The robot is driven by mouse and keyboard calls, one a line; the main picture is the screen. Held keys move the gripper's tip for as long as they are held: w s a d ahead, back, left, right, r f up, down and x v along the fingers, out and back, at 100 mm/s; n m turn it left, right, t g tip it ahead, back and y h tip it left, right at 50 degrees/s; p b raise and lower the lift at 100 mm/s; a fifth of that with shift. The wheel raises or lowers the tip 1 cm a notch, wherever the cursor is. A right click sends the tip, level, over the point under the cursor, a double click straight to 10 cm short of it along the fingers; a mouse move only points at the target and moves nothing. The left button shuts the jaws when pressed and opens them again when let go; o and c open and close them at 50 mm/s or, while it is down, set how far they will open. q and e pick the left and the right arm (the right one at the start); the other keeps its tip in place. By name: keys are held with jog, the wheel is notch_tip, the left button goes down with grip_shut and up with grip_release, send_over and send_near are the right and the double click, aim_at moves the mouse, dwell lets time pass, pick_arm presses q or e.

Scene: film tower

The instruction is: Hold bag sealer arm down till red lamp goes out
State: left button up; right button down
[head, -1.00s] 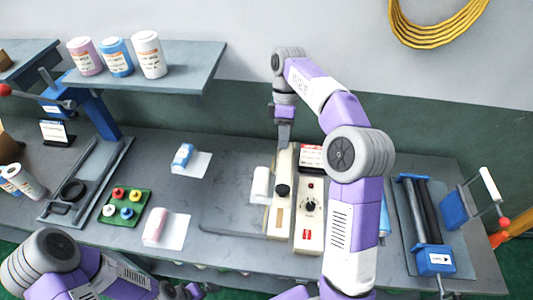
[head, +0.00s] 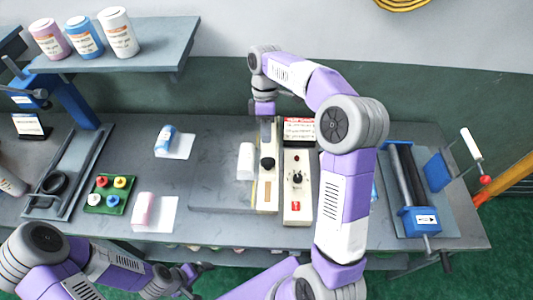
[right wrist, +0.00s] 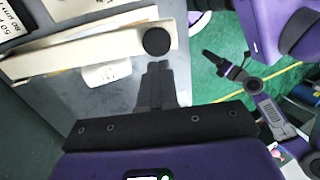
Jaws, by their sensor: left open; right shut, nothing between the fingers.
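The bag sealer's cream arm (head: 274,192) has a black knob (head: 267,164) on top. I cannot tell surely whether the arm is raised. Its control box (head: 298,205) carries a small red lamp (head: 296,158) above a black dial; whether the lamp is lit is unclear. A white bag (head: 245,161) lies left of the arm. My right gripper (head: 266,142) is shut and empty, just behind the knob. In the right wrist view its fingertips (right wrist: 157,66) are close to the knob (right wrist: 156,41); contact is not clear. My left gripper (head: 200,272) is open, low at the bench front.
A blue roller device (head: 422,220) stands right of the sealer. Pink (head: 145,210) and blue (head: 165,139) rolls, a green tray (head: 108,205) of coloured knobs and a blue press (head: 75,105) are left. A shelf (head: 150,52) holds jars.

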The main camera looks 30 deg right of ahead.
aim_at(267, 161)
pick_arm(q)
jog(key=shift+f, duration=0.3)
pick_arm(e)
jog(key=x, duration=0.7)
jog(key=shift+r, duration=0.1)
